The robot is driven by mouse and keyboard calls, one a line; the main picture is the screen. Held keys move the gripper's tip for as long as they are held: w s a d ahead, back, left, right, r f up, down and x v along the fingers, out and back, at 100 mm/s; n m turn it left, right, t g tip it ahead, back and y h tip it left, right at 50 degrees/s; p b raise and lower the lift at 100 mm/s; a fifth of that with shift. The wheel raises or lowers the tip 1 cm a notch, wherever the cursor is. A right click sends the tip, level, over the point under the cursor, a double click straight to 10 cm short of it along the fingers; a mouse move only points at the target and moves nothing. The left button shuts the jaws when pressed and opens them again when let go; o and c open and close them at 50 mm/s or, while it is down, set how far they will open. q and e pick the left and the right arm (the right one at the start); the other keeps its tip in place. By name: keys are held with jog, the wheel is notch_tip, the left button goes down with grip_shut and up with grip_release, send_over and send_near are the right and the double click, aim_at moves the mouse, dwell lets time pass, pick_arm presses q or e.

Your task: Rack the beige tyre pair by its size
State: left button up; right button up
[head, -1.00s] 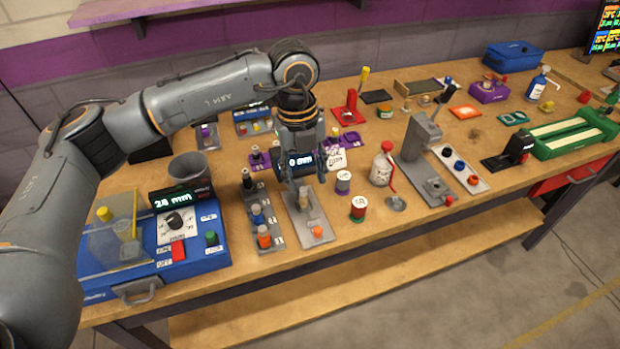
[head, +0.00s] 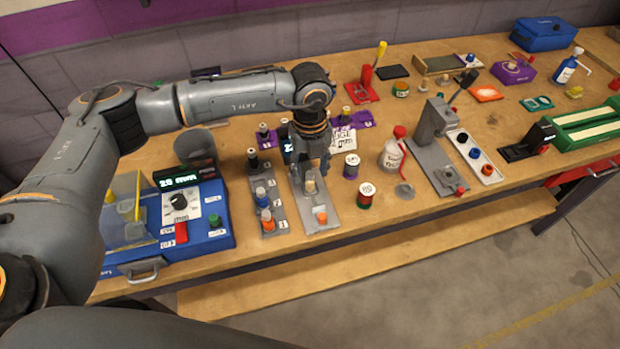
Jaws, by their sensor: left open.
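A small beige piece (head: 310,186), which looks like the beige tyre pair, stands on a narrow grey plate (head: 320,217) behind an orange piece (head: 321,217). My left gripper (head: 312,172) points down, open, right over and close to the beige piece. I cannot tell whether its fingers touch it. A purple rack (head: 362,119) with pegs stands behind, beside a white card (head: 343,140) reading gauge mm. Another purple part (head: 265,135) lies to the left, and my gripper partly hides a small display (head: 287,148) there. My right gripper is not in view.
Left of the plate is a grey strip (head: 268,222) with dark, blue and orange pieces. A blue machine (head: 205,238) reading 20 mm stands further left. Two spools (head: 366,194) (head: 351,166), a red-capped bottle (head: 392,156) and a grey press (head: 433,135) stand to the right.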

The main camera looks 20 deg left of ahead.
aim_at(310, 172)
pick_arm(q)
notch_tip(310, 172, down, 4)
jog(key=shift+s+r+p, duration=0.1)
jog(key=shift+r+p, duration=0.15)
jog(key=shift+p, duration=0.25)
jog(key=shift+f, duration=0.2)
grip_shut()
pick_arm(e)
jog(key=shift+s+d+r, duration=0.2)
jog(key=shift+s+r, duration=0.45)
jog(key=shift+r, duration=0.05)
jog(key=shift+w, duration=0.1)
pick_arm(q)
jog(key=shift+r, duration=0.2)
